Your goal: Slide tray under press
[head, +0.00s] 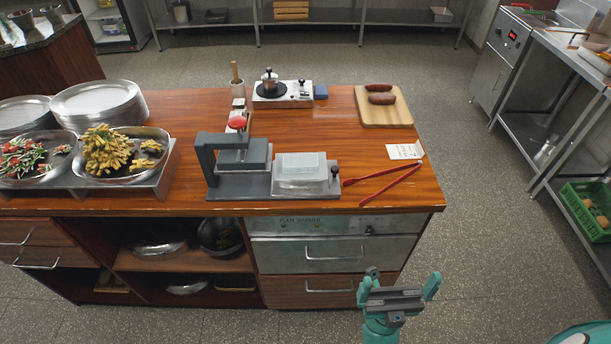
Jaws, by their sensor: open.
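The press (233,157) is a dark grey frame with a red knob on top, standing near the front edge of the wooden counter. A pale, whitish tray (301,173) sits on the press's grey base to the right of the frame, outside the space below the press head. A small dark knob or handle shows at the tray's right side. My gripper (401,287) is open and empty, low in front of the counter's drawers, to the right of and well away from the tray. Nothing is between its fingers.
Red tongs (382,185) and a white card (405,151) lie right of the tray. A cutting board (383,112) with sausages and a burner (282,95) with a pot stand behind. A food station (80,190) with stacked plates fills the left.

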